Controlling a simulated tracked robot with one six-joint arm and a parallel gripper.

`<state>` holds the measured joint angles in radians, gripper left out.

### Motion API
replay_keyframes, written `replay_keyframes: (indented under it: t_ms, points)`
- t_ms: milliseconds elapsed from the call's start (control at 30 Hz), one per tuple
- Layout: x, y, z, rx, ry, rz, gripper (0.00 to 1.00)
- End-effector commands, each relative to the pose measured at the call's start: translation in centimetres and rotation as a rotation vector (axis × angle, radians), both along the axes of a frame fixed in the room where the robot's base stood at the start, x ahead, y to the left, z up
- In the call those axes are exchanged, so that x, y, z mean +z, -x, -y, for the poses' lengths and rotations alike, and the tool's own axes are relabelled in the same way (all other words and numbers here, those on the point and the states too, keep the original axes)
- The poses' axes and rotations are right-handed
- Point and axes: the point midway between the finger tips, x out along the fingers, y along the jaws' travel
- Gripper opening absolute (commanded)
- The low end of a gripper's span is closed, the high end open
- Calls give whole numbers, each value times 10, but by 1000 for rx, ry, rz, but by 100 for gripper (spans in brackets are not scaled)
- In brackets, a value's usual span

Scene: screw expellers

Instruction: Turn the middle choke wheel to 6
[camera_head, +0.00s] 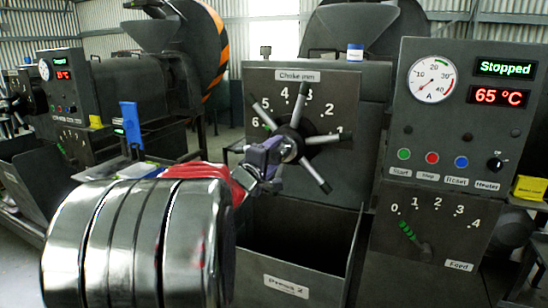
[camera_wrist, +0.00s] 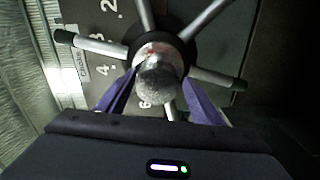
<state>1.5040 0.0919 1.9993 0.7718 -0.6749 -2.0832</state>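The middle choke wheel (camera_head: 292,140) is a dark hub with several metal spokes on a grey panel marked "Choke mm", with numbers 1 to 6 around it. One spoke reaches toward the 1. I cannot make out a pointer on the wheel. My gripper (camera_head: 276,157) is at the wheel's centre. In the wrist view its purple fingers (camera_wrist: 160,82) are apart, one on each side of the metal hub end (camera_wrist: 158,70). Whether they touch it is unclear. Part of the dial is hidden behind the wheel.
A bin labelled "Press 2" (camera_head: 286,286) is open below the wheel. At right is a control panel (camera_head: 455,110) reading "Stopped" and 65 °C, with a feed lever (camera_head: 412,236) below. Another press (camera_head: 70,95) stands at left.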

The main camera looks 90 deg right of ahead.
Motion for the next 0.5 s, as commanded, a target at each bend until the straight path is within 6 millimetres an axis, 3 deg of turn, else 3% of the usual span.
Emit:
replay_keyframes:
  t_ms: [333,500]
  points:
    - [2,2,-3,-6,5,1,62]
    - [3,-4,-14,-5,7,2,62]
